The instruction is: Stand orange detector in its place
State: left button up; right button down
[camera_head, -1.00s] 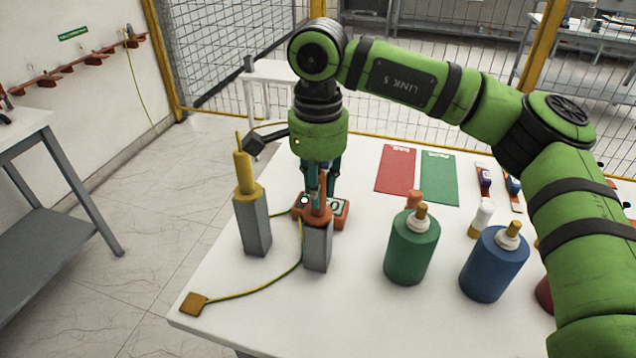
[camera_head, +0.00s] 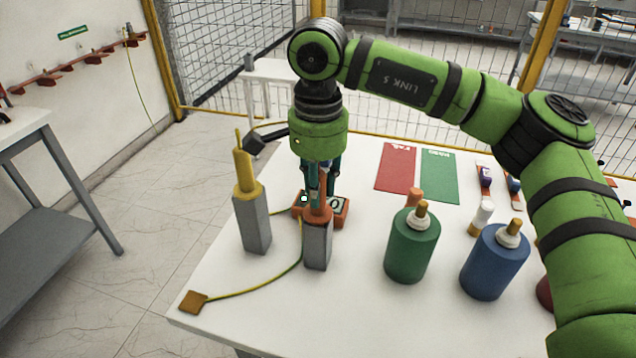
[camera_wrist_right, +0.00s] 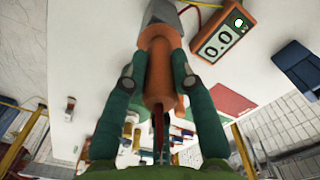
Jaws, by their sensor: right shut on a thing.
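The orange detector (camera_head: 318,214) is upright at the top of a grey square post (camera_head: 317,246) near the table's left side. Its collar appears to meet the post's top; how deep it sits is hidden. My right gripper (camera_head: 320,184) points down and is shut on the detector. The right wrist view shows the orange detector (camera_wrist_right: 158,75) between the two green fingers of my right gripper (camera_wrist_right: 157,66), with the grey post (camera_wrist_right: 165,14) just beyond its end. My left gripper is not in view.
A yellow detector (camera_head: 245,180) stands in another grey post (camera_head: 254,225) to the left. An orange meter (camera_head: 341,211) is close behind the held detector. A yellow-green cable (camera_head: 262,288) runs to a brown plate (camera_head: 193,301). Green (camera_head: 411,248) and blue (camera_head: 494,264) cylinders stand right.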

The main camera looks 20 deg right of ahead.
jog(key=shift+f+b, duration=0.35)
jog(key=shift+f, duration=0.05)
jog(key=c, duration=0.9)
grip_release()
jog(key=shift+c, duration=0.2)
jog(key=shift+r, duration=0.1)
notch_tip(320, 180, up, 12)
jog(key=shift+f, duration=0.2)
jog(key=shift+r, duration=0.1)
jog(key=shift+s, duration=0.1)
